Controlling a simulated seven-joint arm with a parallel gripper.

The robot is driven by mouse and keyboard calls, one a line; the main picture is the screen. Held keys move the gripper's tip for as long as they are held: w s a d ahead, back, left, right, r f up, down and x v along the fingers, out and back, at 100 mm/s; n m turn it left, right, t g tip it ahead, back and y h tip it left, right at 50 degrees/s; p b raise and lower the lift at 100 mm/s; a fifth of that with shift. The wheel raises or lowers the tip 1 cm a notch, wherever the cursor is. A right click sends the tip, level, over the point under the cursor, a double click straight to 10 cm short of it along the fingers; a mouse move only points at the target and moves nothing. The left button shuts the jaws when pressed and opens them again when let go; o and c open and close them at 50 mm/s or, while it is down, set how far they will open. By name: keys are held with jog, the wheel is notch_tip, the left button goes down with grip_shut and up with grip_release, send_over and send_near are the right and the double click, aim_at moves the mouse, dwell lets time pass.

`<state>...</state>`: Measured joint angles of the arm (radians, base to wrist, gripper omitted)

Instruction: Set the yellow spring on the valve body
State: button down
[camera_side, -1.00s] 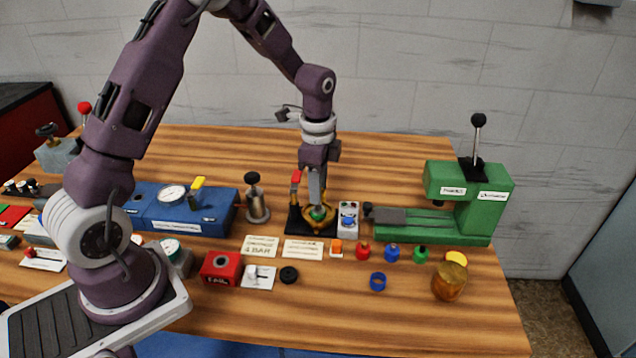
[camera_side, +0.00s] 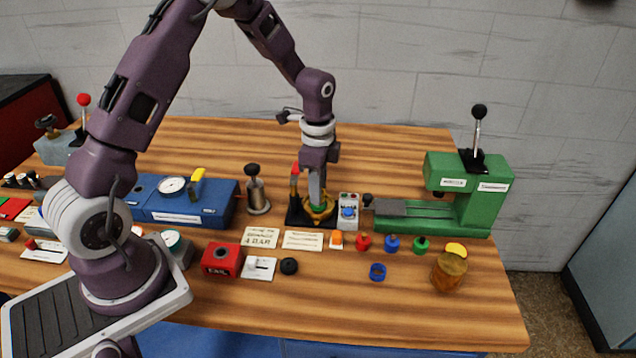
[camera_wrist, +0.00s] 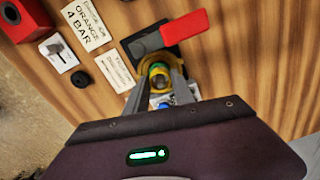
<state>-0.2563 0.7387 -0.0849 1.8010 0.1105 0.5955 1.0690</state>
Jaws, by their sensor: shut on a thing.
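My gripper (camera_side: 317,205) points straight down over the black fixture, its fingers shut on a small piece. In the wrist view the fingers (camera_wrist: 160,80) close around a small round yellow piece (camera_wrist: 160,83), which I take to be the yellow spring; its coils are too small to make out. Green (camera_wrist: 159,71) shows right by it. Whether the spring touches the body is hidden by the fingers.
A red-handled clamp (camera_side: 295,170) stands close left of the gripper, a grey box with a blue button (camera_side: 348,213) close right. A green press (camera_side: 465,195) is further right, a metal cylinder (camera_side: 258,195) left. Small coloured caps and an amber jar (camera_side: 449,272) lie in front.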

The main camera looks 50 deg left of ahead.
jog(key=shift+f, duration=0.25)
dwell(0.6)
jog(key=c, duration=0.6)
grip_release()
jog(key=shift+r, duration=3.75)
